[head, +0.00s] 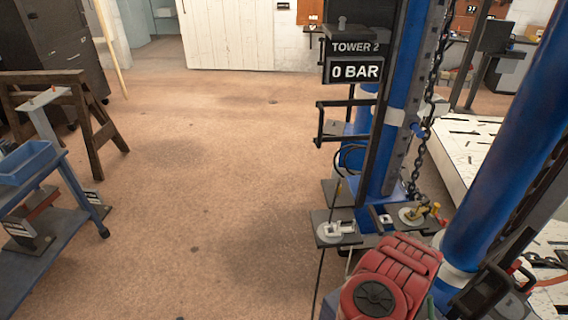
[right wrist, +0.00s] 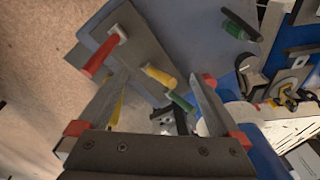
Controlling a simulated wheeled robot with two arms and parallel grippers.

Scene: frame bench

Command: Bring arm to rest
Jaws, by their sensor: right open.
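My right gripper (right wrist: 161,79) shows in the right wrist view, with its dark palm along the bottom and its two grey fingers spread apart. It is open, and nothing is held between the fingers. Beyond the fingers are a red handle (right wrist: 98,58), a yellow handle (right wrist: 160,76) and a green handle (right wrist: 180,102). Whether the fingers touch any of them I cannot tell. I cannot make out either gripper in the head view. My left gripper is not in view.
A blue tower (head: 395,120) with a "0 BAR" display (head: 355,70) stands right of centre. A red machine (head: 390,280) is at the front. A blue cart (head: 50,240) and wooden trestle (head: 85,130) stand at left. The floor (head: 220,180) between is clear.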

